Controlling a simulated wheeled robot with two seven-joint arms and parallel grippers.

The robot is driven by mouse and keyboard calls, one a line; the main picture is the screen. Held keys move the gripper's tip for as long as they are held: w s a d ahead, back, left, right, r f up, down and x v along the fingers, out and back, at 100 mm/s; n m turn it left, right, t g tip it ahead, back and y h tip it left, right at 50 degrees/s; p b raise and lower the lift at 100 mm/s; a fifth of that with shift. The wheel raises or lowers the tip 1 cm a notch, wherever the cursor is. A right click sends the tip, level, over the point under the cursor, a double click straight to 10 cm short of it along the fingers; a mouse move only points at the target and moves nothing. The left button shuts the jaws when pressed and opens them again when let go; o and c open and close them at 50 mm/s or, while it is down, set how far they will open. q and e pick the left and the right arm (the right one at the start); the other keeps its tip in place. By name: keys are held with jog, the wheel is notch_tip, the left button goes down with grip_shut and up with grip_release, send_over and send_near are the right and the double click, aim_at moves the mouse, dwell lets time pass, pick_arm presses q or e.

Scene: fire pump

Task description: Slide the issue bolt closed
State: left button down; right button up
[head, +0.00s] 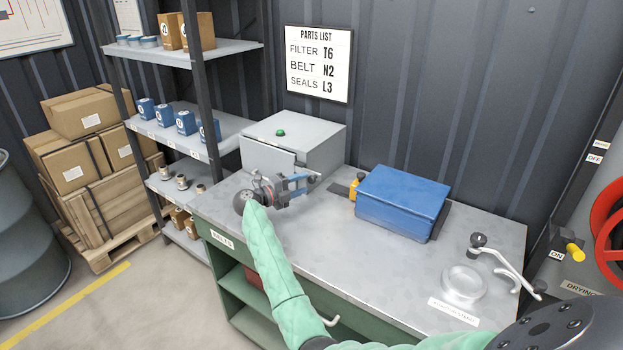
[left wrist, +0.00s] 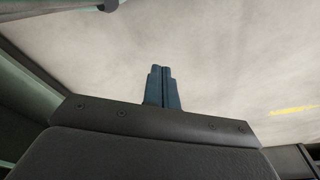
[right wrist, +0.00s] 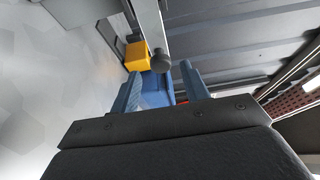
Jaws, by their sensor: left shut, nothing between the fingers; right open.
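My right gripper (head: 298,183) is open and empty above the back left of the bench, in front of the grey cabinet (head: 318,138). In the right wrist view its two blue fingers (right wrist: 160,85) stand apart. A round dark knob (right wrist: 160,61) at the end of a grey bar (right wrist: 148,25) shows between and just beyond the fingertips; no contact is visible. It looks like the bolt's handle, but I cannot read a label. In the head view the gripper hides most of this spot. My left gripper (left wrist: 162,85) is shut and empty, over bare floor.
A yellow block (head: 355,187) and a blue box (head: 402,203) stand on the bench (head: 365,265) to the right of my right gripper. A round metal stand (head: 465,283) with a lever is at the front right. Shelving (head: 190,130) stands at the left. The bench middle is clear.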

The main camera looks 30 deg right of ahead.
aim_at(309, 181)
jog(key=d+p, duration=0.1)
jog(key=d, duration=0.2)
jog(key=shift+r, duration=0.15)
pick_arm(q)
jog(key=shift+s+a+f+p, duration=0.15)
jog(key=shift+s+a+f, duration=0.2)
jog(key=shift+f, duration=0.35)
jog(key=shift+s+a+f+p, duration=0.1)
jog(key=shift+s+a+f, duration=0.25)
jog(key=shift+f, duration=0.35)
jog(key=shift+s+a+f+p, duration=0.15)
jog(key=shift+s+a+f, duration=0.15)
jog(key=shift+f, duration=0.4)
pick_arm(e)
jog(key=shift+d, duration=0.8)
pick_arm(q)
jog(key=shift+w, duration=0.1)
jog(key=shift+a, duration=0.1)
pick_arm(e)
grip_shut()
